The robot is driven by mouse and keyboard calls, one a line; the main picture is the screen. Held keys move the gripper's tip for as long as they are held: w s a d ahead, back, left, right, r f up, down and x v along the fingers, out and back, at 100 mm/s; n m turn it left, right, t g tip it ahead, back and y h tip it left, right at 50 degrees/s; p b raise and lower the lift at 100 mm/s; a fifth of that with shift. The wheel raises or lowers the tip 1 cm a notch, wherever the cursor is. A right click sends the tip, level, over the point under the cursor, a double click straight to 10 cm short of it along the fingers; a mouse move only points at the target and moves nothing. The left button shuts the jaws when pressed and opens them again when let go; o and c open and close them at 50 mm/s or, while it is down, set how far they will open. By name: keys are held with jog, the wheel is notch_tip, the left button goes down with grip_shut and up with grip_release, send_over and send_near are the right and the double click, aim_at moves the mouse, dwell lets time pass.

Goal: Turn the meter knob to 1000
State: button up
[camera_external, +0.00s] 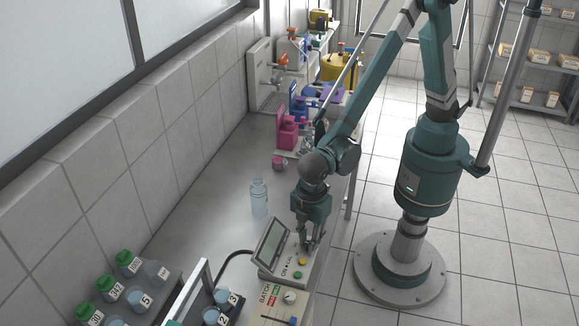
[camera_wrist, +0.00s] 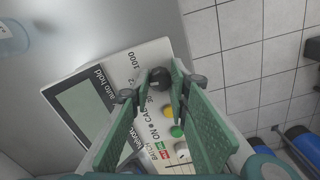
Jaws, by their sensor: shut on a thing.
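The meter (camera_external: 270,243) is a pale box with a grey display on the bench near the front; it also shows in the wrist view (camera_wrist: 148,57), with "auto hold" beside the display (camera_wrist: 88,107). Its dark meter knob (camera_wrist: 157,74) sits on the panel, with printed "1000" to its upper left and "30" below it. My gripper (camera_external: 309,243) points down over the meter's right part. In the wrist view my gripper (camera_wrist: 161,87) has its fingers on both sides of the knob and is shut on it. The knob's pointer mark cannot be made out.
A yellow button (camera_wrist: 168,112) and a green button (camera_wrist: 176,131) sit close to the fingers. A batch control box (camera_external: 265,306) adjoins the meter. A clear bottle (camera_external: 259,198) stands behind the meter. Green-capped bottles (camera_external: 125,258) stand at the front left. Bare bench lies left of the bottle.

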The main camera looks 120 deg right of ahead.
jog(key=m+b, duration=0.1)
jog(key=m, duration=0.3)
jog(key=shift+m+b, duration=0.55)
jog(key=shift+m, duration=1.65)
jog(key=o, duration=0.9)
jog(key=shift+r, duration=0.1)
jog(key=shift+r, duration=5.9)
